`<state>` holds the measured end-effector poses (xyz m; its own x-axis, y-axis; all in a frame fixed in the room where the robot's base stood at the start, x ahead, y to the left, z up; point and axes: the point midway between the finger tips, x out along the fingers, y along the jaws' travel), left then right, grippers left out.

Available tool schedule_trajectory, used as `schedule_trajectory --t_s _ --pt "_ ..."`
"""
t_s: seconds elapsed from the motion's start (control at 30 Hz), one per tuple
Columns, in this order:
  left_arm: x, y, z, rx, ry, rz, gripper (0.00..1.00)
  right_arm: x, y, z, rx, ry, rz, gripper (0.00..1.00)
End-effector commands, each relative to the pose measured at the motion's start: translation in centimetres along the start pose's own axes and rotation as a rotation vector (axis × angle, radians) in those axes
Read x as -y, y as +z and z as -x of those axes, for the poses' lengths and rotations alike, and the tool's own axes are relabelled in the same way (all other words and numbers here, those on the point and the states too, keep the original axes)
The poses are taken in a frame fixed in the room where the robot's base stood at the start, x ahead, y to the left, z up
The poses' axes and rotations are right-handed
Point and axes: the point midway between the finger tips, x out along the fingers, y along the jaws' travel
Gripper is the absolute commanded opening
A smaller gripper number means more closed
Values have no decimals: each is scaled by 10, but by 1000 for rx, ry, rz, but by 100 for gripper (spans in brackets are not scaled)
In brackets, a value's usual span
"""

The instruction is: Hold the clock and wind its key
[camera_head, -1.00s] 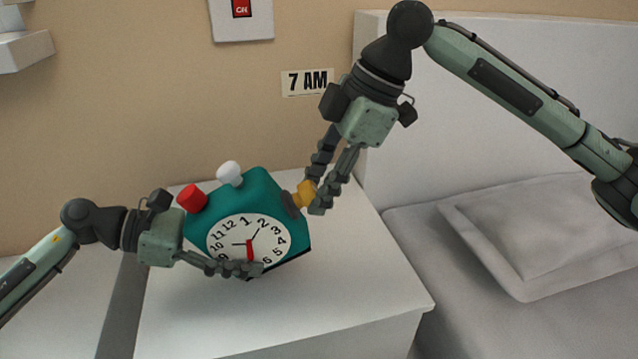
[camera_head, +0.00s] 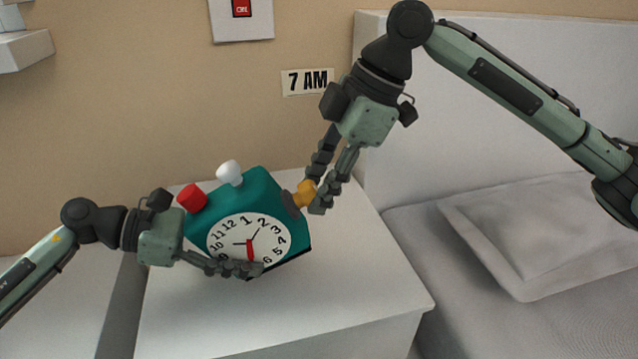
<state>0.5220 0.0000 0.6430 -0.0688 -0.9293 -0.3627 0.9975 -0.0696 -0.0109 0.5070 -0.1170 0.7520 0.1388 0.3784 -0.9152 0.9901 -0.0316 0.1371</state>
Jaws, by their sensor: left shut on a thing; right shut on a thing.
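The teal clock (camera_head: 264,189) has a white dial with black numerals and a red hand. It is tilted, with a red knob (camera_head: 191,197) and a white knob (camera_head: 229,172) on top. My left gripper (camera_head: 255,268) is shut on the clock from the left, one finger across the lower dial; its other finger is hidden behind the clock. The yellow key (camera_head: 306,193) sticks out of the clock's upper right side on a dark collar. My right gripper (camera_head: 318,196) comes from above and is shut on the key.
The white bedside table (camera_head: 330,300) lies below the clock, its front and right parts clear. A bed with a grey pillow (camera_head: 550,235) is at the right. A "7 AM" sign (camera_head: 307,81) and a panel with a red button (camera_head: 241,22) are on the wall.

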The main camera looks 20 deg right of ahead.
Motion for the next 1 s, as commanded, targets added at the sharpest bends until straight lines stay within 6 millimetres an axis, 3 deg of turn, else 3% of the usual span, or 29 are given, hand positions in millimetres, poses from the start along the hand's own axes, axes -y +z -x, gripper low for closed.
schedule_trajectory --t_s 0.47,0.5,0.67,1.0 --pt "1 2 0 3 -4 -4 37 -2 0 1 0 5 -3 4" --pt "2 2 0 3 -5 -4 37 -2 0 1 0 5 -3 34" --pt "1 2 0 3 -3 -4 37 -1 0 1 0 5 -2 54" --pt "0 3 0 4 0 -3 37 -1 0 4 0 3 -1 55"
